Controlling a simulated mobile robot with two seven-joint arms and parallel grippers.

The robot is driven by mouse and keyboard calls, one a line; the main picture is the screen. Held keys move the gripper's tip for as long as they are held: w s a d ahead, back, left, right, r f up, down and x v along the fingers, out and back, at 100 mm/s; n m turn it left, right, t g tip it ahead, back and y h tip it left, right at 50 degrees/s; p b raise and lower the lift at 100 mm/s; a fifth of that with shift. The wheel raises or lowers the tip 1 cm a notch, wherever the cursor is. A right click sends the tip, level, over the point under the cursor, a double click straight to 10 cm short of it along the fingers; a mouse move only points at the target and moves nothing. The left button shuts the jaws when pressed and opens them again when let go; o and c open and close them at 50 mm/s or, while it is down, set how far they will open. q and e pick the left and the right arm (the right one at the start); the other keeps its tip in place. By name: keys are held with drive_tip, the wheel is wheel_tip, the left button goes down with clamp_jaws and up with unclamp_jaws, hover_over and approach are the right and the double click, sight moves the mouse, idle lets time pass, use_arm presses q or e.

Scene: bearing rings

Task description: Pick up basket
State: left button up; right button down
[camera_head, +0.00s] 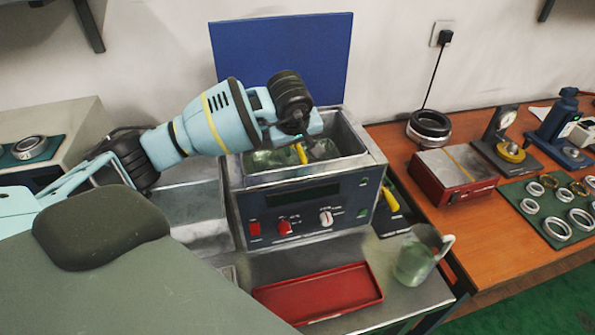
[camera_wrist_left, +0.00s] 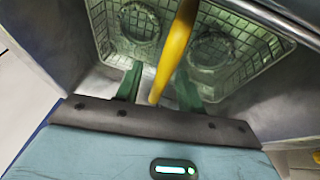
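The basket (camera_wrist_left: 240,60) is a wire-mesh basket inside the metal tank of the blue-fronted cleaner (camera_head: 310,208). Two round ring shapes show in it in the left wrist view. Its yellow handle (camera_wrist_left: 176,48) rises toward my left gripper (camera_wrist_left: 160,88). The handle's end lies between the two green fingers, with gaps visible on both sides, so the gripper is open. In the head view, my left gripper (camera_head: 308,148) is over the tank, and the yellow handle (camera_head: 301,153) shows just below it. The arm hides part of the basket. My right gripper is not in view.
A blue lid panel (camera_head: 282,55) stands up behind the tank. A red tray (camera_head: 318,293) and a clear jug (camera_head: 418,256) are in front. Another yellow handle (camera_head: 390,200) shows at the cleaner's right side. The wooden table (camera_head: 425,212) holds a red-sided box (camera_head: 452,176) and rings on a green mat.

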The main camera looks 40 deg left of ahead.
use_arm(q)
drive_tip(key=shift+c, duration=0.5)
clamp_jaws()
drive_tip(key=shift+r, duration=0.1)
idle(0.8)
